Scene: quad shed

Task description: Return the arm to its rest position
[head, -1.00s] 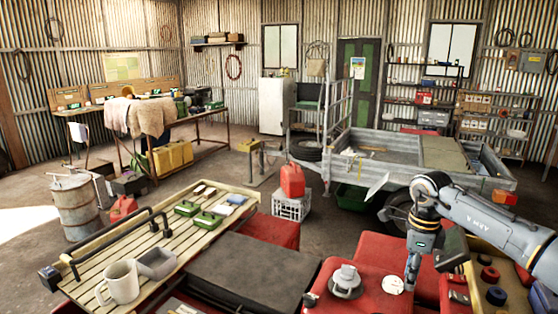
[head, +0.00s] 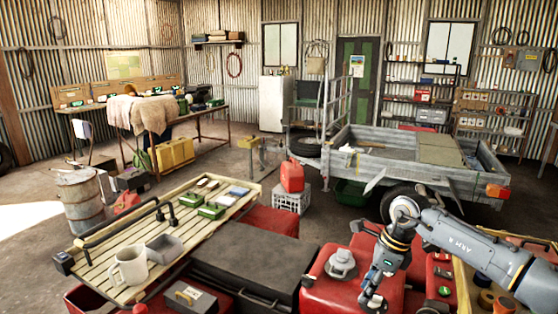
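My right arm comes in from the right edge of the head view. My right gripper (head: 374,298) hangs low at the bottom, pointing down over the red bodywork (head: 325,292). It is small and seen at an angle, so I cannot tell whether its fingers are open or shut. I see nothing clearly held in it. A grey round cap (head: 341,263) stands on the red bodywork just left of the gripper. My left gripper is not in view.
A black seat (head: 250,262) lies between rack and gripper. A metal trailer (head: 400,165) stands behind my arm. A red can (head: 292,176) sits on a white crate (head: 291,200).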

